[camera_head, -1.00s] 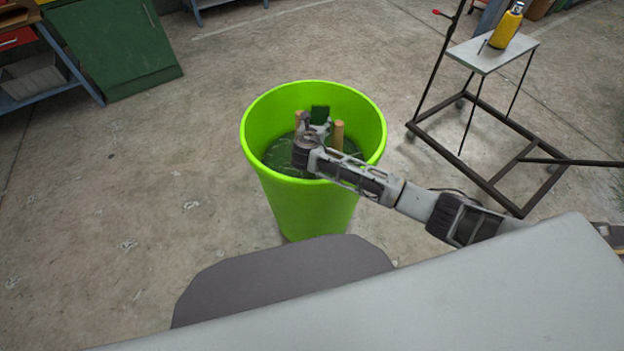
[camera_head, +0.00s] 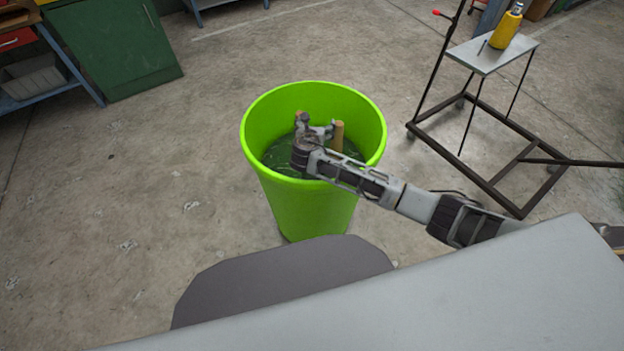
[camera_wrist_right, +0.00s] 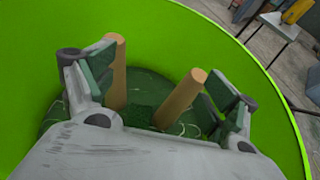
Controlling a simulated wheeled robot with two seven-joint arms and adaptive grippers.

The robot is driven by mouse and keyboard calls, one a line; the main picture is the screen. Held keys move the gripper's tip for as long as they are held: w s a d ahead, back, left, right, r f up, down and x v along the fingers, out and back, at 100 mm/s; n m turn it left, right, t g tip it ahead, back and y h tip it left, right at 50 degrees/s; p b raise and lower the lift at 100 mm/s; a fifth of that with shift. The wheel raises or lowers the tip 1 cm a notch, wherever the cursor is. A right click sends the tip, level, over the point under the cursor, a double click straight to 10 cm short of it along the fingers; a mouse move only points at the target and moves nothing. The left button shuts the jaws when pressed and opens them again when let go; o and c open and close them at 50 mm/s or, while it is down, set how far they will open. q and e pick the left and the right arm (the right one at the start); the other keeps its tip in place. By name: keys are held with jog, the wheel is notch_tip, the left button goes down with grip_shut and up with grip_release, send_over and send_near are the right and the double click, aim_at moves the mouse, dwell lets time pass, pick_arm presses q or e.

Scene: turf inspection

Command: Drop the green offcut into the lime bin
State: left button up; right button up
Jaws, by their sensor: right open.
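The lime bin (camera_head: 312,210) stands on the floor in the middle of the head view, and its wall fills much of the right wrist view (camera_wrist_right: 205,28). My right gripper (camera_head: 318,130) reaches over the near rim and is inside the bin's mouth. Its jaws are apart with nothing held between them in the right wrist view (camera_wrist_right: 160,80). A small textured green patch (camera_wrist_right: 141,115) shows low between the jaws; it looks like the green offcut lying in the bin, partly hidden by the gripper. My left gripper is out of view.
Two tan wooden rods stand up inside the bin, one at the left (camera_wrist_right: 117,75) and one at the right (camera_wrist_right: 180,98). A wheeled frame (camera_head: 480,150) with a yellow bottle (camera_head: 506,28) stands right. A green cabinet (camera_head: 125,50) is back left.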

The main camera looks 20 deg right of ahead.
jog(key=v, duration=1.1)
jog(key=shift+s+a, duration=0.1)
jog(key=shift+s, duration=0.05)
dwell(0.9)
